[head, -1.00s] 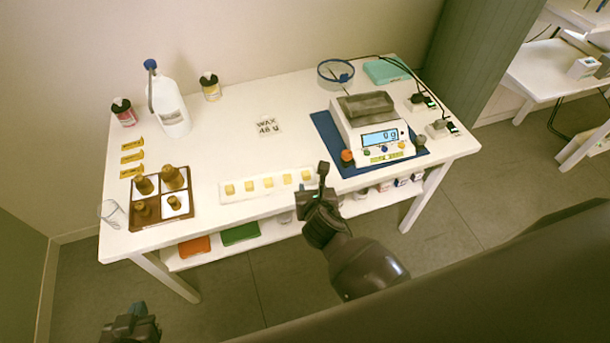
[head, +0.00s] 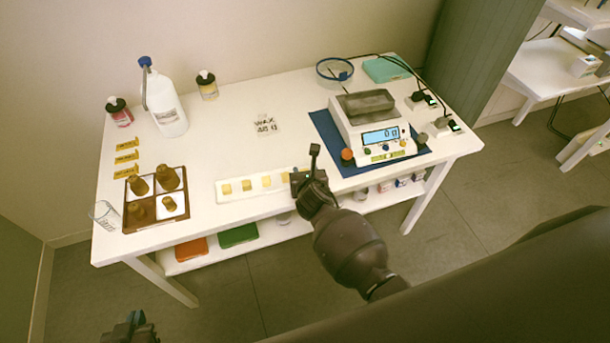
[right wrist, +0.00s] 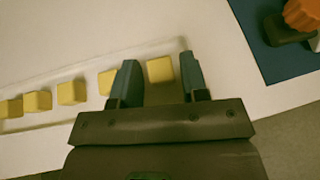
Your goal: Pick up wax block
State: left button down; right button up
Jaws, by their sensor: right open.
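Several yellow wax blocks lie in a row in a shallow white tray (head: 236,198) at the table's front edge. The leftmost block (head: 227,189) and the ones beside it show in the head view; the right end of the row is hidden behind my right gripper (head: 305,174). In the right wrist view my right gripper (right wrist: 158,82) is open, and the rightmost wax block (right wrist: 160,69) appears between its fingertips. Another block (right wrist: 108,82) lies just outside the left finger. Whether the fingers touch any block cannot be told. My left gripper (head: 130,328) is low at the bottom left, away from the table.
A scale (head: 378,128) reading 0 g stands on a blue mat (head: 325,127) right of the tray. A brown divided box (head: 153,205) with amber bottles is at the left. A white jug (head: 165,105) stands behind. A "WAX 48 g" card (head: 266,124) lies mid-table.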

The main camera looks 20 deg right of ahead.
jog(key=shift+f, duration=0.2)
jog(key=shift+s+f, duration=0.1)
jog(key=shift+s, duration=0.05)
jog(key=c, duration=0.7)
notch_tip(320, 180, up, 20)
jog(key=p, duration=0.5)
jog(key=s+d+r+n+y, duration=0.1)
jog(key=s+d+r+y, duration=0.1)
jog(key=s+r, duration=0.7)
jog(key=shift+s+d+n, duration=0.4)
jog(key=shift+s+d, duration=0.05)
jog(key=shift+d, duration=0.45)
